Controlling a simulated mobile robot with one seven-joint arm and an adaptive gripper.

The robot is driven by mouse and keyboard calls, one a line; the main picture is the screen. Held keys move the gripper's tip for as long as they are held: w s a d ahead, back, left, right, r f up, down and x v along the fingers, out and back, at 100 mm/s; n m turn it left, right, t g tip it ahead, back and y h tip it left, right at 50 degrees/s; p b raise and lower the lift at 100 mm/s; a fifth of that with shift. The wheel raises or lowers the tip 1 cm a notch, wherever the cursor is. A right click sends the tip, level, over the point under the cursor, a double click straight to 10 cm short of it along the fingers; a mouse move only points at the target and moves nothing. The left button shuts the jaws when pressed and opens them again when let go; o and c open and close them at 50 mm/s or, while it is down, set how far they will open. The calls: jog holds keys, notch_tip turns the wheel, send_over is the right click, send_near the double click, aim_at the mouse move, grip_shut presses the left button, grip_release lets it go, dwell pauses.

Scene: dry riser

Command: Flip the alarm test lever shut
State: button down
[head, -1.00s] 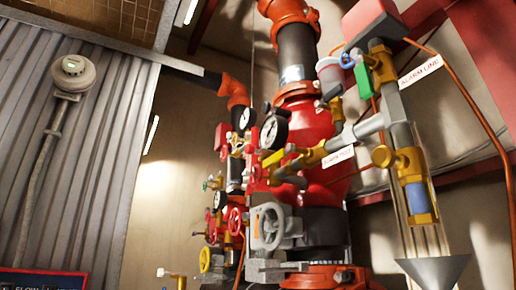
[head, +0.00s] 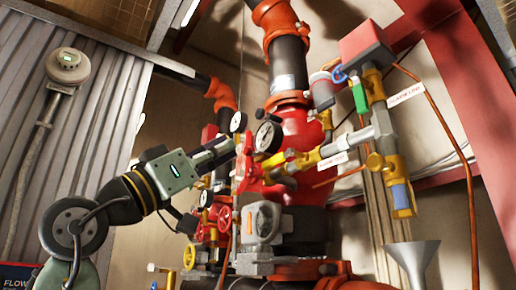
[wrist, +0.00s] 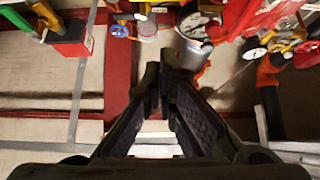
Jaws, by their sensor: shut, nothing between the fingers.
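The alarm test lever (head: 276,160) is a yellow handle on a brass valve, left of a white label (head: 333,160) whose print is hard to read, in front of the red riser valve. It lies roughly in line with its pipe. My gripper (head: 236,144) reaches in from the left in the head view, its tips left of the lever and close to the pressure gauge. I cannot tell its depth from the lever. In the wrist view my gripper (wrist: 162,80) is shut and empty, with its fingers together. The lever cannot be made out clearly there.
A blue-handled valve (head: 338,72), a green lever (head: 360,96) and a red box (head: 364,44) are at upper right. A grey funnel (head: 413,258) stands below. Red handwheels (head: 224,218) crowd the lower left.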

jog(key=shift+d, duration=0.15)
notch_tip(320, 180, up, 6)
jog(key=p, duration=0.5)
send_over(273, 161)
jog(key=s+a, duration=0.2)
jog(key=a, duration=0.1)
jog(key=f, duration=0.3)
jog(key=shift+w+d+f, duration=0.3)
jog(key=shift+w+f, duration=0.05)
jog(key=shift+w, duration=0.05)
jog(key=shift+d+f, duration=0.1)
jog(key=shift+f+n+b, duration=0.15)
jog(key=shift+n+b, duration=0.25)
jog(key=shift+b, duration=0.1)
